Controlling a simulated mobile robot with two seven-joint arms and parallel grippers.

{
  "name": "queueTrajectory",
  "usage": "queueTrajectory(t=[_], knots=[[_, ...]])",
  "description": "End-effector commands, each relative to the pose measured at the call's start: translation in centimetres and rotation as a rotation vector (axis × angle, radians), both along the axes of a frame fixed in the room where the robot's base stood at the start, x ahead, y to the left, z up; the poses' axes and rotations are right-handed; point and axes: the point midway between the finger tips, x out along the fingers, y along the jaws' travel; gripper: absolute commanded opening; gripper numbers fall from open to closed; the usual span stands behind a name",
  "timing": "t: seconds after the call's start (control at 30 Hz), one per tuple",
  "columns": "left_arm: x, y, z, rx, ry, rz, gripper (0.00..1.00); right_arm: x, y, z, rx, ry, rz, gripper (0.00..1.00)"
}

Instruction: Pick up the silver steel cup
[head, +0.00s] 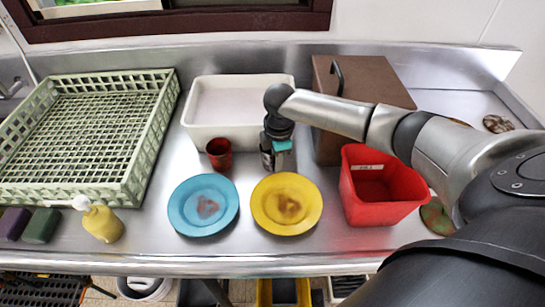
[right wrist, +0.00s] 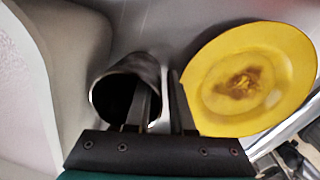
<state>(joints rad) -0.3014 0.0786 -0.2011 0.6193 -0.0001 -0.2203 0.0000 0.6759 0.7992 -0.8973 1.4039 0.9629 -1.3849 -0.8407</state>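The silver steel cup (right wrist: 143,65) shows in the right wrist view with its dark open mouth toward the camera. It stands between the white tub and the yellow plate (right wrist: 250,82). My right gripper (right wrist: 160,92) is at the cup's rim: one finger overlaps the mouth and appears to be inside, the other is outside on the plate side. A gap shows between the cup wall and the outer finger. In the head view the right gripper (head: 278,155) points down and mostly hides the cup. My left gripper is not in view.
A red cup (head: 219,153) stands left of the gripper, before the white tub (head: 190,132). A blue plate (head: 180,205) and the yellow plate (head: 262,218) lie in front. A red bin (head: 375,212) and a brown box (head: 385,85) stand right. A green rack (head: 120,192) fills the left.

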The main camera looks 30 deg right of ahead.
Motion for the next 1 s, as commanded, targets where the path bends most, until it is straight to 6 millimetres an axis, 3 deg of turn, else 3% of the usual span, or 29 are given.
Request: queueTrajectory(t=[0.2,0.4,1.0], knots=[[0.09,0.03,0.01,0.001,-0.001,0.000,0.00,0.03,-0.02,-0.07,0.000,-0.001,0.000,0.21],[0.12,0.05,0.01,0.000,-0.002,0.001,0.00,0.04,-0.03,-0.05,0.000,-0.001,0.000,0.00],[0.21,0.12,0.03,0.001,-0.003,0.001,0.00,0.06,-0.05,0.01,-0.001,-0.002,0.000,0.00]])
